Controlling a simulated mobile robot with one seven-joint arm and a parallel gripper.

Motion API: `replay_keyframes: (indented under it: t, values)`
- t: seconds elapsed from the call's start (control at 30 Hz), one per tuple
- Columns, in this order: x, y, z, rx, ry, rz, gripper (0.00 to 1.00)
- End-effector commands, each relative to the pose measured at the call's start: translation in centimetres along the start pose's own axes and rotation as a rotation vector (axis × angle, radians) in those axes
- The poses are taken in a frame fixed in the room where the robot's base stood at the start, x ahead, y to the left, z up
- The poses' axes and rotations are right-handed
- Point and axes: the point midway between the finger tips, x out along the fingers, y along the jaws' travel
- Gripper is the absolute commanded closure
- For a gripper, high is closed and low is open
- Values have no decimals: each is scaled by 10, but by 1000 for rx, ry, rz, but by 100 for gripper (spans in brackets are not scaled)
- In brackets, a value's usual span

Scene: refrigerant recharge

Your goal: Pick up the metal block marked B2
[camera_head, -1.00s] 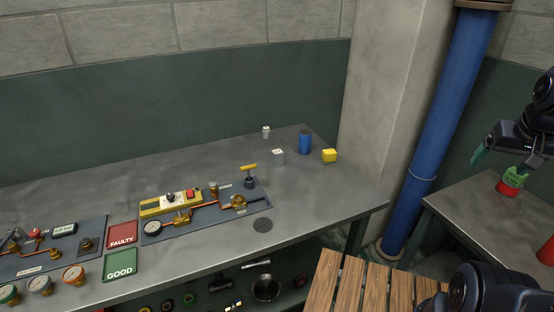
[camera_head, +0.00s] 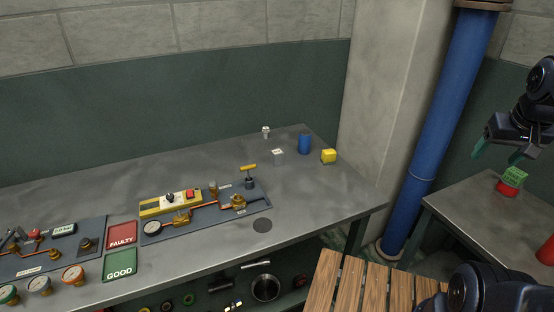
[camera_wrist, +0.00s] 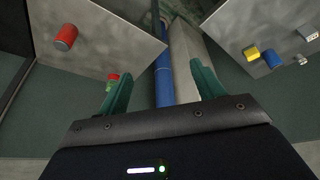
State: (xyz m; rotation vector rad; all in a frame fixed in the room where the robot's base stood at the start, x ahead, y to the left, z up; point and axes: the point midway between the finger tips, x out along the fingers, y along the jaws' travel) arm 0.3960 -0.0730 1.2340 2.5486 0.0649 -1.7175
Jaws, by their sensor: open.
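A silver-grey metal block (camera_head: 278,154) stands on the grey workbench, left of the blue cylinder; its top mark is too small to read. A smaller pale metal piece (camera_head: 266,130) stands behind it. In the wrist view the marked block (camera_wrist: 309,34) is at the right edge, its mark also unreadable. I cannot tell which is B2. My gripper (camera_head: 499,153) is open and empty at the far right, above the side table and far from the blocks. Its green fingers (camera_wrist: 160,84) are spread apart in the wrist view.
A blue cylinder (camera_head: 305,144) and yellow block (camera_head: 328,156) stand near the metal block. A green block (camera_head: 516,176) rests on a red piece (camera_head: 507,189) on the side table. A blue pipe (camera_head: 440,120) and pillar (camera_head: 385,90) stand between the tables.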

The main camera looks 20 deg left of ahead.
Motion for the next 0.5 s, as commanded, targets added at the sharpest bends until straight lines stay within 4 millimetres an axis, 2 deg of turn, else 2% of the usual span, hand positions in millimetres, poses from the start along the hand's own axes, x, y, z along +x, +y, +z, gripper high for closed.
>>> replay_keyframes:
  t: [0.27,0.5]
  values:
    - [4,-28,-72,-280,-61,2,33]
    - [16,-67,-132,-530,-104,2,33]
